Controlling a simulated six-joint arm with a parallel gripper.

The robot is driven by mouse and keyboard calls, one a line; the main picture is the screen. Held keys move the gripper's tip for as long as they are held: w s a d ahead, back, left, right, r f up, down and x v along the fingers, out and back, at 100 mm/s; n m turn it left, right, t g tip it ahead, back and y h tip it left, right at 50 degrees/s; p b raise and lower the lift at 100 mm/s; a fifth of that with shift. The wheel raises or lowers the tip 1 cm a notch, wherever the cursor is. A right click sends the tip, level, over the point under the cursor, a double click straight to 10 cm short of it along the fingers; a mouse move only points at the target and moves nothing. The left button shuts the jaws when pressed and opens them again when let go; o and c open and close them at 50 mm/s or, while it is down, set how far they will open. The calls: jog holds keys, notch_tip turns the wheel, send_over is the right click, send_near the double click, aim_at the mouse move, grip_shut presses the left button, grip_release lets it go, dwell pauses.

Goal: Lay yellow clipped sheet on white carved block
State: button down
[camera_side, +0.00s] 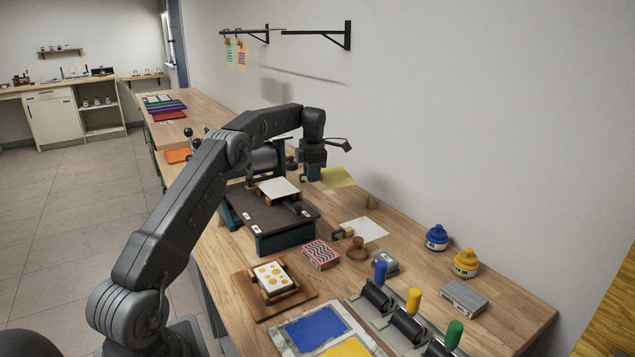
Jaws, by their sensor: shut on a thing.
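My gripper (313,174) is at the back of the bench, beyond the press, pointing down. It is shut at the left edge of the yellow sheet (339,178), which hangs out to the right, roughly flat and above the bench. The clip is hard to make out behind the fingers. A white block with yellow round marks (273,276) sits between wooden rails on a brown board in front, well apart from the sheet. A plain white flat piece (278,188) lies on the dark press bed. I cannot tell carving on it at this size.
The press (285,238) stands between my gripper and the board (308,299). A white sheet (367,229) with a clip (342,233), a red wavy-patterned block (321,254) and a wooden knob (357,248) lie nearby. Rollers (408,324) and ink jars (466,263) stand at right.

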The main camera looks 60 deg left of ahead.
jog(key=s+d+r+n, duration=0.15)
jog(key=s+d, duration=0.25)
jog(key=s, duration=0.4)
jog(key=s+d+r, duration=0.3)
jog(key=s+d, duration=0.2)
jog(key=s, duration=0.3)
jog(key=s+d+f+h, duration=0.1)
jog(key=s+d+f, duration=0.1)
jog(key=s+d, duration=0.5)
jog(key=s+d+f, duration=0.3)
jog(key=s+d, duration=0.2)
jog(key=s, duration=0.4)
jog(key=shift+n, duration=0.45)
jog(key=shift+w+d+f, duration=0.1)
jog(key=shift+d+f, duration=0.05)
jog(key=shift+f, duration=4.4)
jog(key=shift+f, duration=0.15)
jog(key=c, duration=0.9)
grip_release()
jog(key=shift+r, duration=4.05)
